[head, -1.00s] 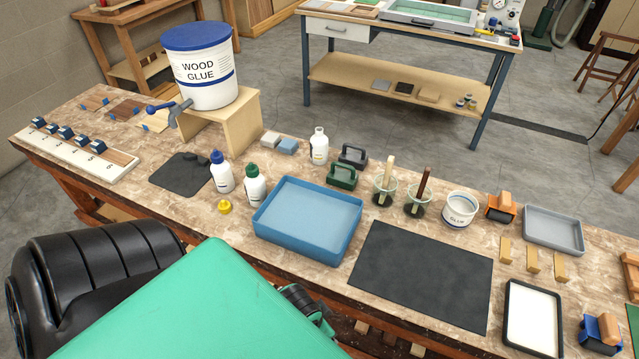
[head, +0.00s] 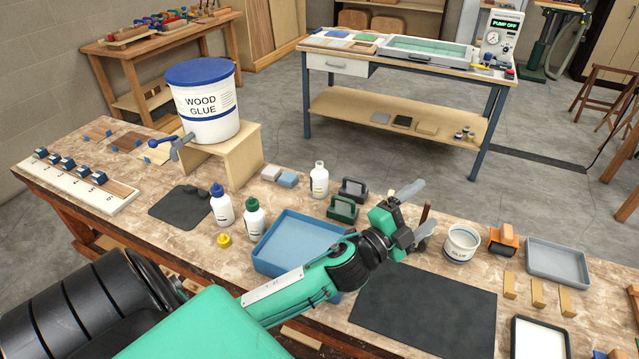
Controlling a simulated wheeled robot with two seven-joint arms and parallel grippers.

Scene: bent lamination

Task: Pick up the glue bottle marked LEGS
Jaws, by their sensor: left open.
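Three white glue bottles stand upright on the bench, with labels too small to read: a blue-capped bottle (head: 222,209), a green-capped bottle (head: 254,220) to its right, and a white-topped bottle (head: 319,181) farther back. I cannot tell which is marked LEGS. My left gripper (head: 419,212) is open and empty, raised over the bench in front of the brush jars, well to the right of all three bottles. My left forearm hides part of the blue tray. My right gripper is not in view.
A blue tray (head: 290,238) lies beside the green-capped bottle, a yellow cap (head: 224,240) in front. Two clamp-like blocks, green (head: 342,209) and dark (head: 353,189), stand near the white-topped bottle. A wood glue bucket (head: 205,105) sits on a stand. A dark mat (head: 430,310) is bare.

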